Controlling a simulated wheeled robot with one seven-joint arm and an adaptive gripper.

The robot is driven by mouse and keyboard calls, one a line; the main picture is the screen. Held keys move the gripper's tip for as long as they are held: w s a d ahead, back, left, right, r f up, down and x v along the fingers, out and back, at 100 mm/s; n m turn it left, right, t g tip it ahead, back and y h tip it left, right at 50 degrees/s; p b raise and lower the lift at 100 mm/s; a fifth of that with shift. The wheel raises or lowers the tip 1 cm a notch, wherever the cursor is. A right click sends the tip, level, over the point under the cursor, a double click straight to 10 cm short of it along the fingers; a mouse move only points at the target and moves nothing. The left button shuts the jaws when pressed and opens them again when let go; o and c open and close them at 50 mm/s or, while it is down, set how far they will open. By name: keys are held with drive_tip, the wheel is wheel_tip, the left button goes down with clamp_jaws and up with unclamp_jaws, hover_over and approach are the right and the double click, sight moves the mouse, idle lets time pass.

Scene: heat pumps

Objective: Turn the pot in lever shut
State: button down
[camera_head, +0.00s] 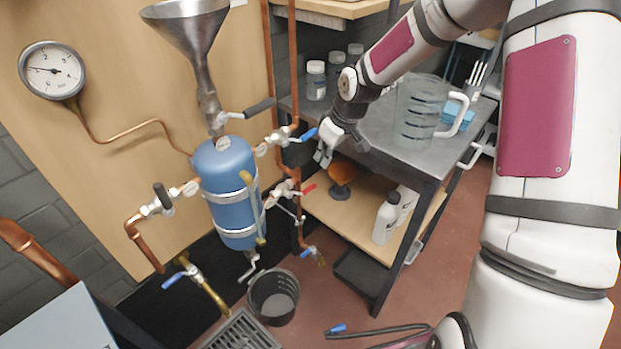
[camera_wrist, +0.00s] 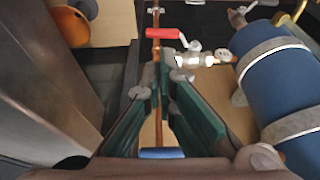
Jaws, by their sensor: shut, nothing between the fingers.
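The pot is a blue vessel (camera_head: 229,183) strapped to the wall panel; it also shows at right in the wrist view (camera_wrist: 275,75). I cannot tell which lever is the pot in lever. A blue lever (camera_head: 304,135) sits on the upper right valve, close left of my gripper (camera_head: 324,154). A red lever (camera_head: 308,189) is lower on the pipe; in the wrist view it lies crosswise (camera_wrist: 163,33) beyond my fingertips (camera_wrist: 166,78). A blue bar (camera_wrist: 161,153) shows near the finger bases. My gripper is shut and empty; contact with the blue lever is unclear.
A black lever (camera_head: 260,104) is under the funnel (camera_head: 190,28); another (camera_head: 163,196) is left of the pot. A grey table (camera_head: 385,125) with a clear jug (camera_head: 415,105) stands right of the pipes. A bucket (camera_head: 273,297) stands on the floor.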

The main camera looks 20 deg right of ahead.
sight(311, 186)
drive_tip(key=x, duration=0.4)
drive_tip(key=b+x, duration=0.1)
drive_tip(key=x, duration=0.3)
drive_tip(key=w+b+x, duration=0.1)
drive_tip(key=x, duration=0.2)
drive_tip(key=shift+w+a+f, duration=0.1)
drive_tip(key=shift+a+f, duration=0.05)
drive_tip(key=shift+f, duration=0.1)
